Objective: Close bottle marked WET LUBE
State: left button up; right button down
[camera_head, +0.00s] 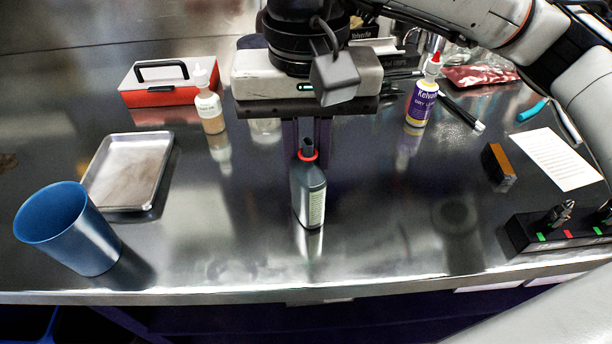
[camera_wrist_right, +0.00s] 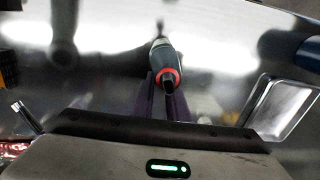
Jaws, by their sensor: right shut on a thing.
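A dark grey-green bottle (camera_head: 308,195) with a red ring at its neck stands upright on the metal bench, near the middle. Its pale label faces the lower right and is too small to read. A slim dark tip (camera_head: 308,146) rises above the red ring. My right gripper (camera_head: 307,145) comes from above, its purple fingers on either side of this tip and shut on it. In the right wrist view the bottle (camera_wrist_right: 161,56) and red ring show beyond the fingers of the right gripper (camera_wrist_right: 166,100). My left gripper is not in view.
A Kelvan dry lube bottle (camera_head: 421,100) with a red tip stands back right, a white-topped bottle (camera_head: 209,110) back left. A metal tray (camera_head: 100,152), blue cup (camera_head: 75,235) and red toolbox (camera_head: 150,97) are left. A black tool holder (camera_head: 520,232) is right. The front bench is clear.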

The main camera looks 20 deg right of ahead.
notch_tip(320, 180, up, 10)
jog(key=p, duration=0.1)
dwell(0.5)
